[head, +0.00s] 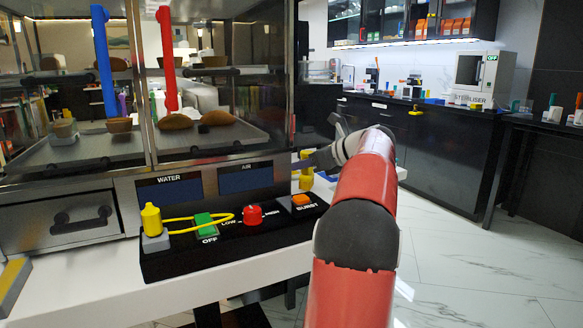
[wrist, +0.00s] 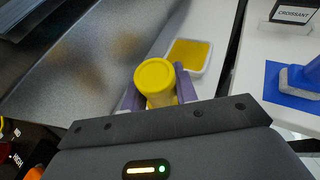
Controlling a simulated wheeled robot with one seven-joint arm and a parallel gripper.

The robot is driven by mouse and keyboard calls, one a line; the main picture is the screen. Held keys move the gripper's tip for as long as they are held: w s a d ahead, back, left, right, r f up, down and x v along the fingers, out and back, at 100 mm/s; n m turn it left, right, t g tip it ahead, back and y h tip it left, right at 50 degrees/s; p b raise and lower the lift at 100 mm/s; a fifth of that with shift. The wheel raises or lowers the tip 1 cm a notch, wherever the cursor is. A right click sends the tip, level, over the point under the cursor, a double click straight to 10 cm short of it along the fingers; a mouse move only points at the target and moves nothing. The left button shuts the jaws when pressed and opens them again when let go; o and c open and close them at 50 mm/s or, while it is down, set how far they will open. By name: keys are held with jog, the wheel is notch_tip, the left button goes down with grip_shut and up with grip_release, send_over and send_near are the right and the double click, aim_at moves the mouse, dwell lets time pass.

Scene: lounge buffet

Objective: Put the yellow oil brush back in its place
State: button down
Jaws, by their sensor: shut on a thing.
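The yellow oil brush (wrist: 156,82) shows in the wrist view as a yellow cylinder with a round cap, seen nearly end-on. My gripper (wrist: 158,95) is shut on it, with a purple finger on each side. The brush's lower part is hidden behind the cap and gripper. In the head view, the brush (head: 306,172) stands upright at my gripper (head: 304,164), by the right end of the control panel. A small white dish with a yellow fill (wrist: 190,54) lies just beyond the brush in the wrist view.
A glass display case (head: 140,90) with breads stands at the left, above the black control panel (head: 230,235) with a yellow cable plug (head: 151,220), green switch, red knob and orange button. A CROISSANT sign (wrist: 291,12) and blue mat (wrist: 290,88) lie right in the wrist view.

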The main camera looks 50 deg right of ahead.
jog(key=shift+f, duration=0.2)
jog(key=shift+f, duration=0.2)
jog(key=c, duration=1.1)
grip_release()
jog(key=shift+s, duration=0.1)
jog(key=shift+r, duration=0.15)
